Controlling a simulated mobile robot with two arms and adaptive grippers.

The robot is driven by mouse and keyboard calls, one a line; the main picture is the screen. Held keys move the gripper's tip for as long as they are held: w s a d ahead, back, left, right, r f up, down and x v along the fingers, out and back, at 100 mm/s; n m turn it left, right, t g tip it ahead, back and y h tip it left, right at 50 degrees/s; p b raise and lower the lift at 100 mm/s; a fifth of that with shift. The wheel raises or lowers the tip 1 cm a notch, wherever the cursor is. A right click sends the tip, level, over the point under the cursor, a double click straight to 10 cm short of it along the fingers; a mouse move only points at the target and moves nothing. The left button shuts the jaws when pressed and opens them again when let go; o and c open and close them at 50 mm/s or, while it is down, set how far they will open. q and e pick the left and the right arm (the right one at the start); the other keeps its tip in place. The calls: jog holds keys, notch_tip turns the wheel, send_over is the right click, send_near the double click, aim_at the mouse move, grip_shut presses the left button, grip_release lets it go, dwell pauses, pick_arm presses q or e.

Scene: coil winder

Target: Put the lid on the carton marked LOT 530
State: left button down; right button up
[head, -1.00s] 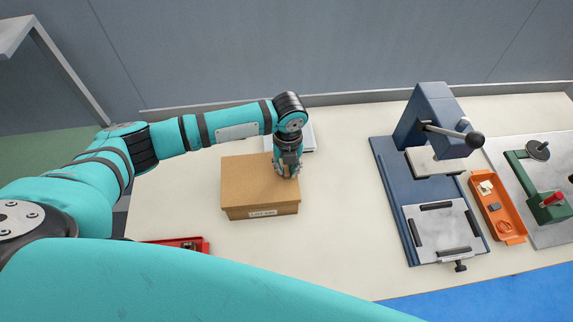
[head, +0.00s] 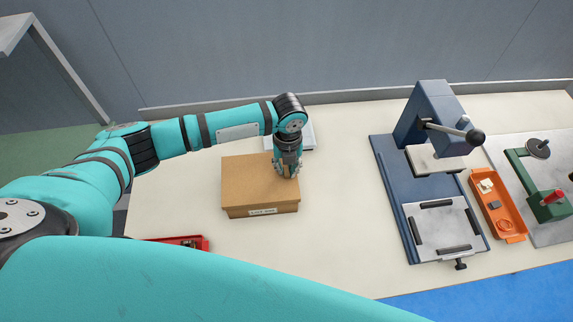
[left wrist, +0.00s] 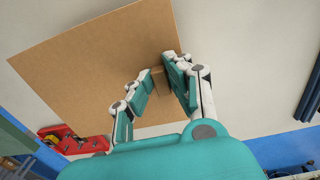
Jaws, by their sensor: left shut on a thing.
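The cardboard carton (head: 262,210) stands on the bench with a label on its front side; the print is small but looks like LOT 530. The brown lid (head: 250,178) lies over its top and looks about flush with it. In the left wrist view the lid (left wrist: 95,65) fills the upper left, with a small raised tab (left wrist: 157,76) near its edge. My left gripper (head: 288,172) points down at the lid's right part. Its fingers, also in the left wrist view (left wrist: 160,90), are shut on the tab. My right gripper is not in view.
A red tray (head: 190,241) is in front of the carton, partly hidden by my arm. A white flat item (head: 306,138) lies behind the gripper. A blue press (head: 400,200), an orange tray (head: 497,205) and a green fixture (head: 545,205) stand right. The bench between carton and press is clear.

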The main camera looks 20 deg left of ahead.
pick_arm(q)
jog(key=shift+r+p, duration=0.1)
jog(key=shift+p, duration=0.2)
jog(key=shift+f, duration=0.45)
dwell(0.8)
jog(key=c, duration=0.7)
grip_release()
jog(key=shift+r, duration=0.1)
notch_tip(320, 180, up, 5)
jog(key=p, duration=0.5)
jog(key=shift+r+p, duration=0.5)
jog(key=shift+r, duration=0.45)
